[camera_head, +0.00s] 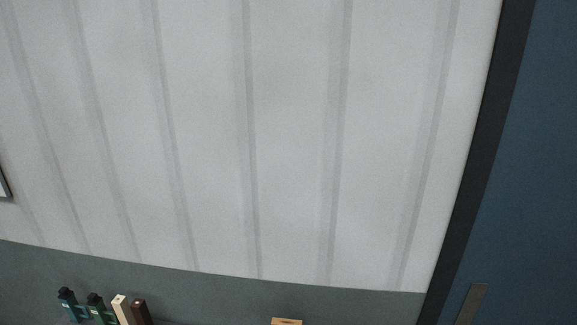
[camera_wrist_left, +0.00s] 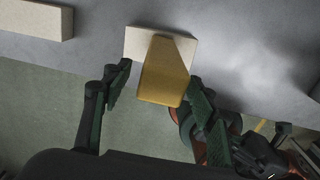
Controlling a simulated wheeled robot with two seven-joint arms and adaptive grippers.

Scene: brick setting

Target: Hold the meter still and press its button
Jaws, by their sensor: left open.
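In the left wrist view, a yellow, tapering block-like thing (camera_wrist_left: 163,84), which seems to be the meter, lies partly over a pale cream block (camera_wrist_left: 138,43) at the edge of the grey tabletop (camera_wrist_left: 95,41). No button can be made out on it. My left gripper (camera_wrist_left: 160,84) is open, with one dark finger on each side of the yellow thing. A gap shows on the left; on the right the finger looks close, and contact cannot be told. Dark jointed parts at lower right may be my right gripper; its jaws cannot be read. The head view shows neither meter nor grippers.
A pale block (camera_wrist_left: 35,20) lies at the tabletop's upper left. In the head view, a white ribbed wall (camera_head: 290,140) and a blue panel (camera_head: 540,150) fill most of the picture. Teal figures (camera_head: 68,303), a cream block (camera_head: 122,309) and a wooden-topped thing (camera_head: 287,321) stand at the bottom.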

